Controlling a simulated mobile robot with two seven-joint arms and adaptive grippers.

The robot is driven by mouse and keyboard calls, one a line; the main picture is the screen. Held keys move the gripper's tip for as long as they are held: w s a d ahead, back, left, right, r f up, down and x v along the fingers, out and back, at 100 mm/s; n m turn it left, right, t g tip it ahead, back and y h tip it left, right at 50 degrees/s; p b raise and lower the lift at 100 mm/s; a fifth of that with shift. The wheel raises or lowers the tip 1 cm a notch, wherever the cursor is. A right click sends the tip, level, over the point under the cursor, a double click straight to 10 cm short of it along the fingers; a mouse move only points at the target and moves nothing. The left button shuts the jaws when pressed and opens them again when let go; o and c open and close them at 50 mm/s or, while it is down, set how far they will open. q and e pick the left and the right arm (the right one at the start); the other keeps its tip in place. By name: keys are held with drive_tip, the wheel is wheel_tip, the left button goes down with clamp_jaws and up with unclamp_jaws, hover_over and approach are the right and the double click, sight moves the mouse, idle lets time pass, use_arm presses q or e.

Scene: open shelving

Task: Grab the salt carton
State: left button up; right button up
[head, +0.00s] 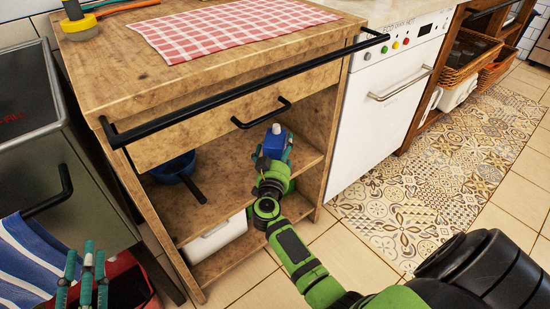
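The salt carton (274,143) is a small blue box with a lighter blue top and a white spot on it. It is upright at the cabinet's upper open shelf. My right gripper (273,158) reaches in from the front, with its teal fingers close on both sides of the carton. The gripper's body hides the carton's lower part, so I cannot tell whether the fingers press on it or whether it rests on the shelf. My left gripper (84,268) is at the bottom left, away from the cabinet, with its fingers apart and nothing between them.
The wooden cabinet (110,88) has a black rail and drawer handle above the shelf. A dark blue pan (172,168) stands left on the shelf; a white bin (216,238) is below. A white dishwasher (385,115) is at right. Patterned floor there is clear.

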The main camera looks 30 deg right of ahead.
drive_tip(key=c, duration=1.7)
drive_tip(key=shift+w+r, duration=0.1)
drive_tip(key=shift+r, duration=0.1)
